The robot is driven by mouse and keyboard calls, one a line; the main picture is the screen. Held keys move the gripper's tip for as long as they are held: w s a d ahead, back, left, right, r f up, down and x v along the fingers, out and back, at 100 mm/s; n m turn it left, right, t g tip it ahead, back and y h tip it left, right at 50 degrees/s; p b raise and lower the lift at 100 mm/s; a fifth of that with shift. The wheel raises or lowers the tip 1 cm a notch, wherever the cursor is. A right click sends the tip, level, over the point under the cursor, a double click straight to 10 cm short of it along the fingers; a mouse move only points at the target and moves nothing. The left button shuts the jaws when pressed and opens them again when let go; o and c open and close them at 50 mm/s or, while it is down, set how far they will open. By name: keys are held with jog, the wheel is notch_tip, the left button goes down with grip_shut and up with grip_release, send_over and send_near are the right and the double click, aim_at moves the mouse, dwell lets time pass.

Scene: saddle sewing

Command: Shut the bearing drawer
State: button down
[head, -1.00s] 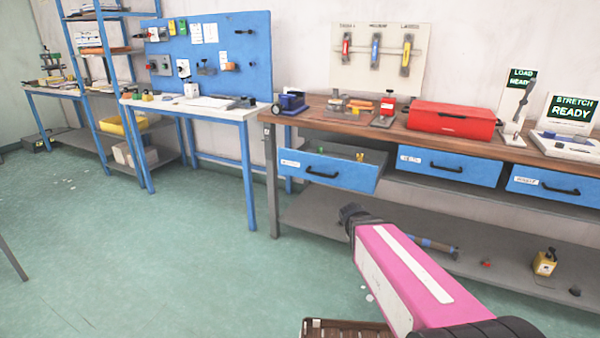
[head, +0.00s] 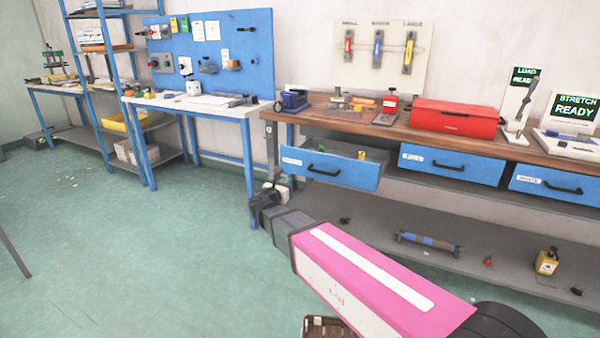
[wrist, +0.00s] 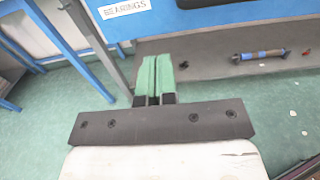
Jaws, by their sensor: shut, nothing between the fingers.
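The bearing drawer (head: 329,168) is the leftmost blue drawer under the wooden bench, with a black handle (head: 323,172). It is pulled out, with its grey inside and a few small items showing in the head view. In the wrist view its blue front (wrist: 215,15) is at the top edge, with a label reading "BEARINGS". My gripper shows in the wrist view (wrist: 157,62) with its two green-padded fingers close together and nothing between them. It is below the drawer front and apart from it. In the head view my gripper's fingertips are hard to make out.
Two other blue drawers (head: 450,164) (head: 556,186) to the right are flush. The grey lower shelf (head: 385,235) holds a blue-and-brown roller (head: 429,243) and a yellow bottle (head: 546,261). The bench leg (head: 271,150) stands left of the drawer. Open floor lies to the left.

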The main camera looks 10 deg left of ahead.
aim_at(305, 166)
jog(key=x, duration=1.4)
jog(key=x, duration=2.7)
jog(key=shift+a+f, duration=0.1)
jog(key=shift+x, duration=0.95)
